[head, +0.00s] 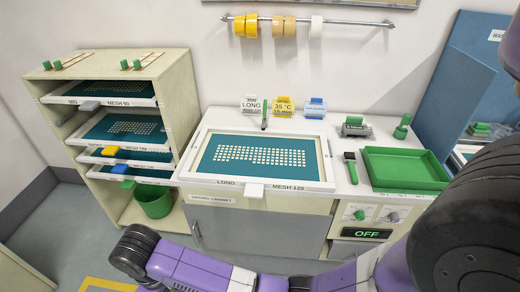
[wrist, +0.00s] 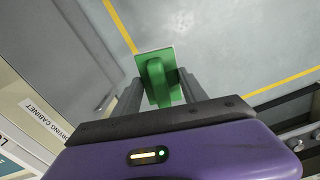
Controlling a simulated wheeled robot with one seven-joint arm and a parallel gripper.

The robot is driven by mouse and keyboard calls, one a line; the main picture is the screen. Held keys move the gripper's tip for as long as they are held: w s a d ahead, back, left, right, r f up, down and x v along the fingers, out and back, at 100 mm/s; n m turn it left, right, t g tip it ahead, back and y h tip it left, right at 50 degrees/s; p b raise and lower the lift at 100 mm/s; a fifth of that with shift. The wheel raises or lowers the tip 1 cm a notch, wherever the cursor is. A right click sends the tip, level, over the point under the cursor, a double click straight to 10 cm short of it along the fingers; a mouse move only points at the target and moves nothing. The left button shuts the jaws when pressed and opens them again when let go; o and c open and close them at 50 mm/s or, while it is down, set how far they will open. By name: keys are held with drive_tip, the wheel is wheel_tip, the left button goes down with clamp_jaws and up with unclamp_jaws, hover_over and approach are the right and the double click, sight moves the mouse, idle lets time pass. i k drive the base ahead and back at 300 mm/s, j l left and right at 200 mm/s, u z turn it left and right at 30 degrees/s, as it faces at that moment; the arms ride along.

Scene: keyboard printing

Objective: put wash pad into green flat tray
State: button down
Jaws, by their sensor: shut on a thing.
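The wash pad (wrist: 157,66), a green block with a green grip and a thin pale edge, is between the fingers of my gripper (wrist: 161,88) in the wrist view. My gripper is shut on its grip and holds it over the grey floor in front of the cabinet. The green flat tray (head: 405,168) lies on the right of the counter in the head view and looks empty. My gripper and the pad do not show in the head view; only purple and black arm parts show there.
A framed screen (head: 262,158) lies on the counter left of the tray. A green stamp-like tool (head: 402,127) and a grey holder (head: 355,127) stand behind. A shelf rack (head: 182,90) stands left, with a green bin (head: 153,202).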

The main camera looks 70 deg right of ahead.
sight(401, 172)
drive_tip(key=j+u, duration=0.1)
drive_tip(key=u, duration=0.4)
drive_tip(key=i+j+u, duration=0.1)
drive_tip(key=u, duration=0.35)
drive_tip(key=i+j+u, duration=0.1)
drive_tip(key=u, duration=0.4)
drive_tip(key=i+u, duration=0.1)
drive_tip(key=u, duration=0.4)
drive_tip(key=i+z, duration=0.1)
drive_tip(key=i+j+z, duration=0.1)
drive_tip(key=z, duration=1.4)
drive_tip(key=j+z, duration=0.1)
drive_tip(key=z, duration=0.4)
drive_tip(key=j+z, duration=0.1)
drive_tip(key=z, duration=0.4)
drive_tip(key=j+z, duration=0.1)
drive_tip(key=z, duration=0.9)
drive_tip(key=j+z, duration=0.1)
drive_tip(key=z, duration=0.9)
drive_tip(key=k+z, duration=0.1)
drive_tip(key=z, duration=0.4)
